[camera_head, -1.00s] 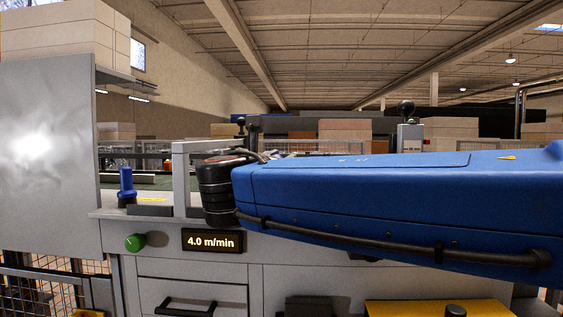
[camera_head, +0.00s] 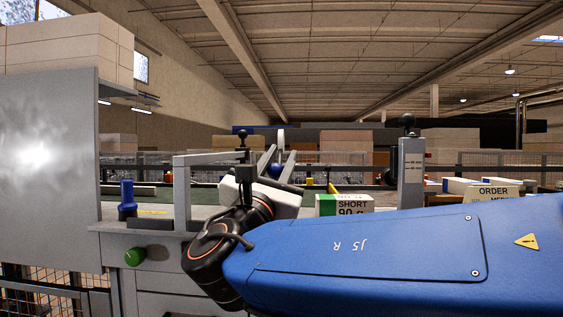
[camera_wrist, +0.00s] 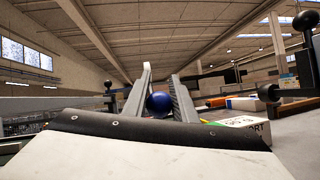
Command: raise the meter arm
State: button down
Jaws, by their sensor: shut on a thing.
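My gripper (camera_head: 279,158) points away from me over the machine's worktop, its two grey fingers tilted upward. In the wrist view my gripper (camera_wrist: 161,76) has its fingers on either side of a blue ball knob (camera_wrist: 159,103) and is shut on it. The blue knob (camera_head: 272,169) shows only partly in the head view, behind the fingers. I take it for the meter arm's handle; the rest of that arm is hidden behind my gripper and wrist.
A grey post with a black ball (camera_head: 410,170) stands right of my gripper. A white and green box marked SHORT (camera_head: 345,205) lies near it. A grey frame (camera_head: 182,190), a blue peg (camera_head: 127,196) and a green button (camera_head: 134,257) are at left. An ORDER sign (camera_head: 495,192) is at right.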

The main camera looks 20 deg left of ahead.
aim_at(278, 165)
jog(key=s, duration=0.2)
jog(key=s+d, duration=0.1)
jog(key=shift+s+r, duration=0.3)
jog(key=shift+r, duration=0.05)
jog(key=c, duration=1.5)
grip_release()
jog(key=shift+w+a+f, duration=0.1)
jog(key=shift+a+f, duration=0.05)
jog(key=shift+a, duration=0.05)
jog(key=shift+o, duration=0.2)
jog(key=v, duration=1.7)
jog(key=shift+f, duration=0.15)
